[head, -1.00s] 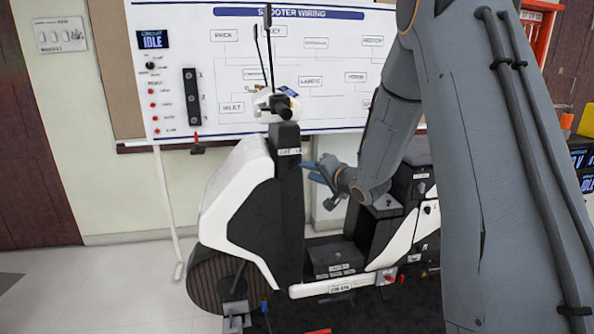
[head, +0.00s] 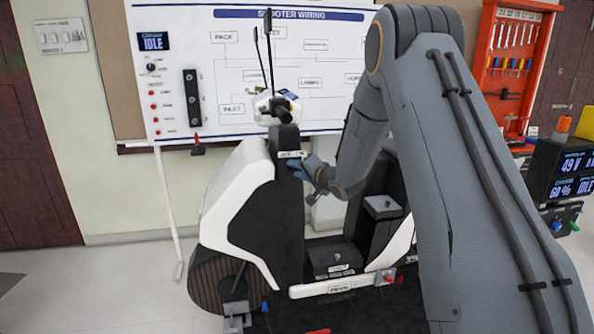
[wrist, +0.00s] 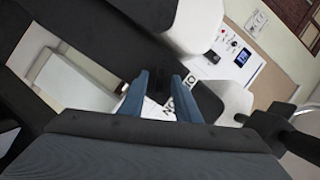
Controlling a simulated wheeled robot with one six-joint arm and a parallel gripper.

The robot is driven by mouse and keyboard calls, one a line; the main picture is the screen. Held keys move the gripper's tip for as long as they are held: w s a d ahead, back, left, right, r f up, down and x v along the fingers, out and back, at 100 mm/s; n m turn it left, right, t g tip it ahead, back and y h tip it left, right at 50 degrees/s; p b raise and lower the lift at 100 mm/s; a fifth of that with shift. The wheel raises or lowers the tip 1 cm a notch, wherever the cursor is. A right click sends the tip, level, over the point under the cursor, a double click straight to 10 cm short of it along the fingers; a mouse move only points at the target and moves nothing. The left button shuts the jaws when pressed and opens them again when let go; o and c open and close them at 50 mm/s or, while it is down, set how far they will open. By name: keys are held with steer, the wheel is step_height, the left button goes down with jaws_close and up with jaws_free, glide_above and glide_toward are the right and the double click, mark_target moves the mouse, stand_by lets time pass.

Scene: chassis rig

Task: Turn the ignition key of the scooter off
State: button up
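The white and black scooter (head: 236,205) stands side-on in the head view. A white label (head: 290,154) with dark lettering is on its black front column (head: 289,200), below the handlebar. My gripper (head: 297,169) is at the column just below this label. In the wrist view its two blue fingers (wrist: 160,92) are apart, with a gap between them. The white label (wrist: 180,104) shows between and beside the fingers. A small dark shape, possibly the key, lies beyond the fingertips. I cannot make out the key itself or which way it points.
A wiring board (head: 230,75) stands behind the scooter. A red tool cabinet (head: 510,75) is at the right rear, with a display unit (head: 565,170) below it. Floor at the left is clear.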

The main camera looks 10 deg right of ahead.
jaws_close()
steer(key=n+h+b, duration=0.1)
steer(key=n, duration=0.1)
steer(key=n+h+b, duration=0.1)
steer(key=n+b, duration=0.1)
steer(key=n+g+h+b, duration=0.1)
steer(key=n, duration=0.1)
steer(key=shift+a+h, duration=0.35)
steer(key=shift+h, duration=0.05)
steer(key=n+h+b, duration=0.1)
steer(key=n+b, duration=0.1)
steer(key=b, duration=0.2)
steer(key=shift+r, duration=0.2)
steer(key=shift+a+r+n+h+b, duration=0.1)
steer(key=shift+n+h+b, duration=0.2)
steer(key=shift+b, duration=0.2)
steer(key=shift+o, duration=0.5)
jaws_free()
